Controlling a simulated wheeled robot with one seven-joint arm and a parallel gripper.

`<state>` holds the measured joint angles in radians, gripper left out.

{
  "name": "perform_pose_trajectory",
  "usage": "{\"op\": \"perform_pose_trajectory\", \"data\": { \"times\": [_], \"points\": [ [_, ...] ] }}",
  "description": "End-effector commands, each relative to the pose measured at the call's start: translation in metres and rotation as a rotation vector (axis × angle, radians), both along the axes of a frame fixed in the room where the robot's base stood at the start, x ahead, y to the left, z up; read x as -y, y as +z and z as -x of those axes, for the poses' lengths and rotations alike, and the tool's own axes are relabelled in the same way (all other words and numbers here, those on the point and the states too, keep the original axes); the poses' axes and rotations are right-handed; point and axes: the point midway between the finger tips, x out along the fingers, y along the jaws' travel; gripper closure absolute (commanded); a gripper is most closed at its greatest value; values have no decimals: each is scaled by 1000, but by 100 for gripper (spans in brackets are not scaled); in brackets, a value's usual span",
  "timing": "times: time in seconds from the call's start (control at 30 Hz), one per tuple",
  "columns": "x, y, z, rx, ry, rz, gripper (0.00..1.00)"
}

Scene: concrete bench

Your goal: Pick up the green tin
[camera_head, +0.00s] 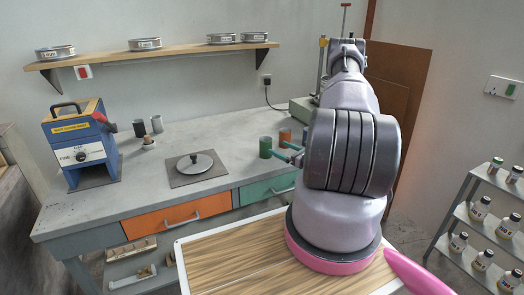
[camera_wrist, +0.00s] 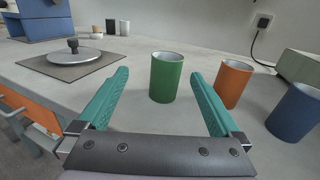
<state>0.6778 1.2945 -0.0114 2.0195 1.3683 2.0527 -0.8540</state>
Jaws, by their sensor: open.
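The green tin (camera_wrist: 166,80) stands upright on the concrete bench (camera_wrist: 140,52), straight ahead of my gripper (camera_wrist: 160,88) in the wrist view. My gripper is open, its two teal fingers apart, one to each side of the tin's line, with nothing held. The tin's base is beyond the palm and fully in sight. In the head view the green tin (camera_head: 265,147) stands near the bench front, and the teal fingertips (camera_head: 288,152) show just to its right. My arm hides part of the bench there.
An orange tin (camera_wrist: 232,84) and a blue tin (camera_wrist: 294,112) stand to the right of the green tin. A round lid with a knob (camera_wrist: 74,54) lies on a dark plate at the left. A blue machine (camera_head: 80,145) stands at the bench's left end.

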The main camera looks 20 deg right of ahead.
Motion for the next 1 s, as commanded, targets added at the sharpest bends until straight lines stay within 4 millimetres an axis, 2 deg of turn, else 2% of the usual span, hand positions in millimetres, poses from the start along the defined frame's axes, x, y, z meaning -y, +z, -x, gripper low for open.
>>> {"op": "perform_pose_trajectory", "data": {
  "times": [0.03, 0.13, 0.4, 0.57, 0.83, 1.0],
  "points": [
    [5, -9, 3, -7, -25, -8, 0],
    [7, -17, 0, -12, -48, -12, 0],
    [-7, -17, -38, -10, -47, -11, 0],
    [-10, -17, -49, -12, -48, -12, 0],
    [-20, -18, -85, -10, -44, -11, 0],
    [-24, -18, -98, -11, -47, -13, 0]
  ]
}}
